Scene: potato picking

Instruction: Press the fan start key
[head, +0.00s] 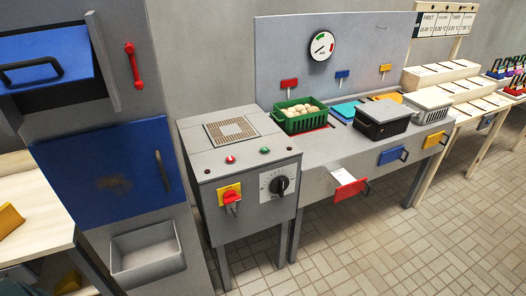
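A grey control cabinet (262,224) stands in the middle of the head view, with a vent grille (232,131) on its top. A small red button (230,159) and a small green button (265,150) sit near the front edge of its top. No label by the buttons is readable, so I cannot tell which one is the fan start key. The cabinet's front has a red switch on a yellow plate (230,196) and a black dial knob (279,185). Neither of my grippers is in view, and nothing covers the buttons.
A grey bench to the right holds a green crate of potatoes (284,125) and a dark lidded box (383,130). A red drawer front (350,190) juts out below. A tall grey unit with a blue door (110,175) stands left. The tiled floor (400,250) at front right is clear.

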